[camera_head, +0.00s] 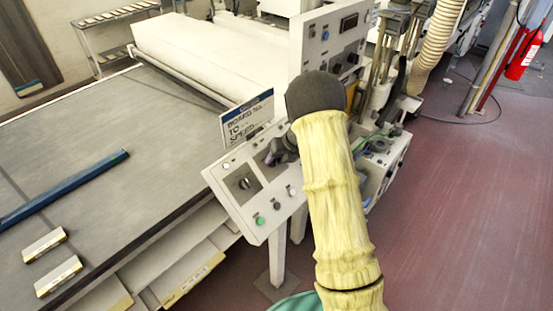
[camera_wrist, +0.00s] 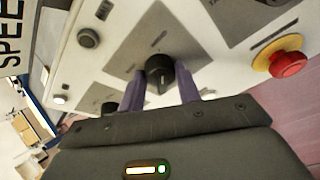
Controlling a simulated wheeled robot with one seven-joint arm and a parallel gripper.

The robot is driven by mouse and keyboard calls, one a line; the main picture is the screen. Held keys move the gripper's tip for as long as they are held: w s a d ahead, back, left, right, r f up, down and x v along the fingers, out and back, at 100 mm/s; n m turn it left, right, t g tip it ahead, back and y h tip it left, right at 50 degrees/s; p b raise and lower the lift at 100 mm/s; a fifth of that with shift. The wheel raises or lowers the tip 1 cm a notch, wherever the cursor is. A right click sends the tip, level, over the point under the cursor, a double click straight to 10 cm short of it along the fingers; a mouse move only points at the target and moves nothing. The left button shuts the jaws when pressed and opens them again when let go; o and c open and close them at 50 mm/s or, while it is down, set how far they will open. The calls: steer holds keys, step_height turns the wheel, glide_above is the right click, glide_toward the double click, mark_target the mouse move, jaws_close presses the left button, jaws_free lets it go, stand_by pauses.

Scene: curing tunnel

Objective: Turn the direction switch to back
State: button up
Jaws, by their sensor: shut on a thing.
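A black rotary switch (camera_wrist: 159,72) sits on a grey plate of the control panel in the wrist view. My gripper (camera_wrist: 161,80) has its two purple fingers on either side of this knob and is shut on it. The knob's pointer line looks roughly upright in that view. Its labels are too small to read, so I cannot confirm which setting it points to. In the head view my gripper (camera_head: 274,157) reaches the upper part of the tilted white control panel (camera_head: 226,198), and the gripped knob is mostly hidden.
Another black knob (camera_head: 244,184), a green button (camera_head: 260,220) and a black button (camera_head: 277,206) are on the panel. A red mushroom button (camera_wrist: 288,63) on a yellow base is to the right in the wrist view. A sign (camera_head: 247,117) stands behind the panel.

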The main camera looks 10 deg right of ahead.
steer(key=n+b, duration=0.1)
steer(key=n, duration=0.1)
steer(key=n+h+b, duration=0.1)
steer(key=n+b, duration=0.1)
steer(key=shift+s+a+f+t, duration=0.1)
steer(key=shift+f+t, duration=0.05)
steer(key=shift+t, duration=0.15)
steer(key=n+t+h+b, duration=0.1)
steer(key=n+b, duration=0.3)
steer(key=shift+s+a+f+b, duration=0.1)
steer(key=shift+f+b, duration=0.05)
steer(key=shift+b, duration=0.2)
steer(key=n+b, duration=0.2)
steer(key=b, duration=0.1)
steer(key=n+t+b, duration=0.1)
steer(key=n+b, duration=0.2)
steer(key=b, duration=0.1)
steer(key=shift+s+f+t+h, duration=0.15)
steer(key=shift+f+t+h, duration=0.05)
steer(key=shift+t+h, duration=0.1)
steer(key=n+b, duration=0.2)
steer(key=b, duration=0.1)
steer(key=shift+r, duration=0.1)
steer(key=shift+s+r+n+t+b, duration=0.15)
steer(key=shift+n+t+b, duration=0.3)
steer(key=shift+b, duration=0.3)
steer(key=o, duration=1)
steer(key=shift+r, duration=0.1)
